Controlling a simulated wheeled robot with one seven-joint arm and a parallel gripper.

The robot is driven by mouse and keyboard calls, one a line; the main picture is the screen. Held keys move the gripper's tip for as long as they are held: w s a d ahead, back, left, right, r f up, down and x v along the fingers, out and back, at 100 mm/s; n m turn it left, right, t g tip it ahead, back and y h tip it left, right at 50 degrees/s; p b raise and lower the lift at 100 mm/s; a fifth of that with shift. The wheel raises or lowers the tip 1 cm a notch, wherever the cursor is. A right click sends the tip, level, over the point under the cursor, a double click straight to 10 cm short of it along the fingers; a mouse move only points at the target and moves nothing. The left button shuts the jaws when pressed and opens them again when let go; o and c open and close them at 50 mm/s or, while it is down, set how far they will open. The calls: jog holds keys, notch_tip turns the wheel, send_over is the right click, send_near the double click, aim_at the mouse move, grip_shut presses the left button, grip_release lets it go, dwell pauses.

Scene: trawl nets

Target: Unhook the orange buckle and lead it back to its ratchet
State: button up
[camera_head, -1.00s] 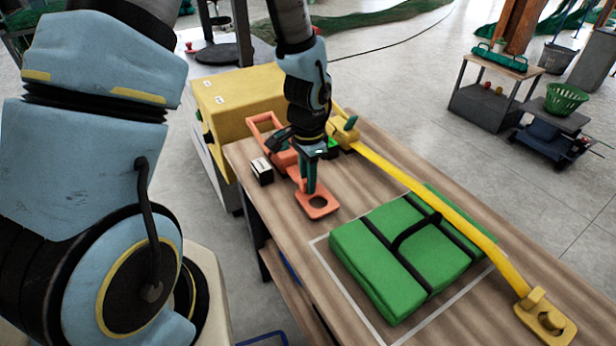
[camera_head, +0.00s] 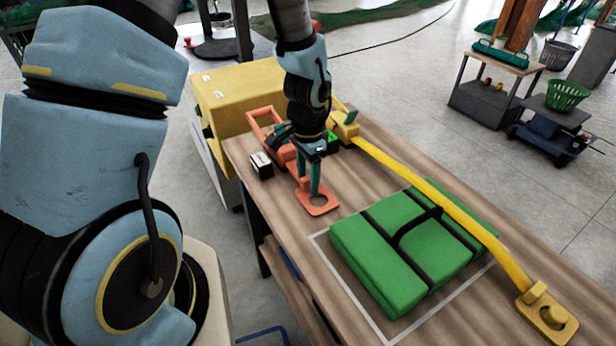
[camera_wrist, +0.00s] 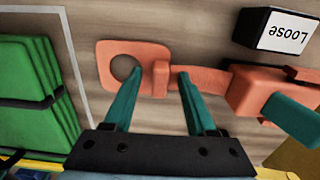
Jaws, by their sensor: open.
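The orange buckle (camera_head: 317,201) lies flat on the table beside its orange ratchet (camera_head: 268,122). In the wrist view the buckle plate (camera_wrist: 104,62) with its round hole is at the left. A short orange strap (camera_wrist: 205,80) joins it to the ratchet (camera_wrist: 262,92) at the right. My gripper (camera_head: 309,190) is open above the buckle and strap. In the wrist view its two teal fingers (camera_wrist: 155,90) stand on either side of the buckle's raised block and the start of the strap. I cannot tell whether the fingertips touch anything.
A green folded bundle (camera_head: 385,265) with black straps lies inside a white outline. A "Loose" block (camera_wrist: 275,30) stands beside the orange ratchet. A yellow box (camera_head: 235,100) is behind.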

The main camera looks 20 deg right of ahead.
aim_at(308, 178)
notch_tip(308, 178, up, 11)
jog(key=a+r+n, duration=0.2)
jog(key=a+n, duration=0.5)
jog(key=a, duration=0.5)
jog(key=w+a+r+n+t, duration=0.1)
jog(key=a+n, duration=0.6)
jog(key=a, duration=0.6)
jog(key=shift+w+a+r+n+t+b, duration=0.15)
jog(key=shift+r+n+t+b, duration=0.2)
jog(key=shift+b, duration=0.1)
